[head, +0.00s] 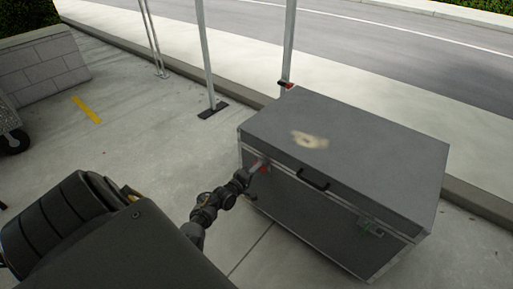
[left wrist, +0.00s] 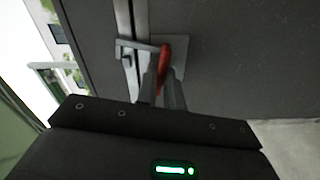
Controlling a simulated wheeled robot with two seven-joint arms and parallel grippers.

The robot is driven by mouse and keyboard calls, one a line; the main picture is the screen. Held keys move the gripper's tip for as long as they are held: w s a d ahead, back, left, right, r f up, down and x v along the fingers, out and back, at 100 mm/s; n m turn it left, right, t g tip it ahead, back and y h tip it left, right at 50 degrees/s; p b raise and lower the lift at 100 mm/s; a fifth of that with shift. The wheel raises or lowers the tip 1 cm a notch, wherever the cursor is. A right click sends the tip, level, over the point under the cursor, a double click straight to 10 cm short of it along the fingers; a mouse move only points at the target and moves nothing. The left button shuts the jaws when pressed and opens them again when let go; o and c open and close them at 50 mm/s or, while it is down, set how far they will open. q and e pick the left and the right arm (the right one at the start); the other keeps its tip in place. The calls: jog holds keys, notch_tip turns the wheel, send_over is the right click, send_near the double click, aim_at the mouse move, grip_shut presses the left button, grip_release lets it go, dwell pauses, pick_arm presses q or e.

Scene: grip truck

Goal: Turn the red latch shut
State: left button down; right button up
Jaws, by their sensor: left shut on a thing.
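The red latch (head: 264,169) is on the front face of a grey case (head: 345,215), near its left end and just under the lid. In the left wrist view the red latch (left wrist: 164,58) stands roughly upright against a metal plate, beside a metal trim strip. My left gripper (head: 257,171) reaches the latch from the front left. In the left wrist view its two fingers (left wrist: 163,85) are shut on the latch, covering its lower part. Whether the latch is fully turned cannot be told. My right gripper is not in view.
A black handle (head: 313,180) sits on the case front, with a second, greenish latch (head: 370,228) further right. Metal poles (head: 206,55) stand behind the case, one on a dark foot plate. Open pavement lies in front and to the left.

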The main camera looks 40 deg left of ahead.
pick_arm(q)
jog(key=shift+n+p, duration=0.4)
jog(key=shift+n, duration=0.9)
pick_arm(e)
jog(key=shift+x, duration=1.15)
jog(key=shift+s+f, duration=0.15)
pick_arm(q)
jog(key=c, duration=1.5)
grip_release()
jog(key=s+p, duration=0.2)
jog(key=s, duration=0.8)
jog(key=shift+s+d, duration=0.1)
jog(key=shift+s, duration=0.3)
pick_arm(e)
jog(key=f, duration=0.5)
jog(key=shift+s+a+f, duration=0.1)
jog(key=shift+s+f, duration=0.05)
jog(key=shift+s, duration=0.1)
